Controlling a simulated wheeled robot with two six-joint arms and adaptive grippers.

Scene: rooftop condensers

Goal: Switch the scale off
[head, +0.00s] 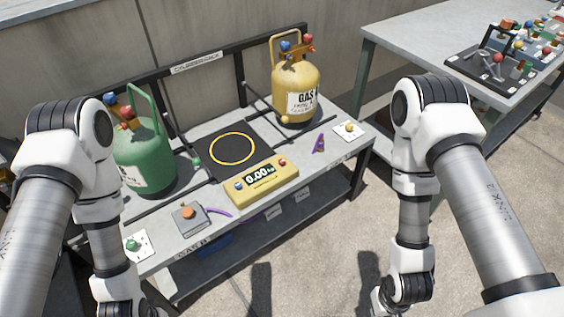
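The scale's black platform (222,166), marked with a yellow ring, lies on the grey bench. Its yellow display unit (262,187) sits just in front of it. The lit screen (257,175) reads 0.00 with a small unit that looks like kg. A blue button (239,185) is at the unit's left end and a red button (282,162) at its right end. The platform is empty. My two arms reach down on either side of the bench, and both grippers are below the picture's lower edge.
A green cylinder (146,155) stands left of the platform and a yellow gas cylinder (297,90) at its right rear. A grey box with an orange button (189,216), a purple item (319,143) and a white card (348,131) lie near the front edge. A second table (410,35) stands at right.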

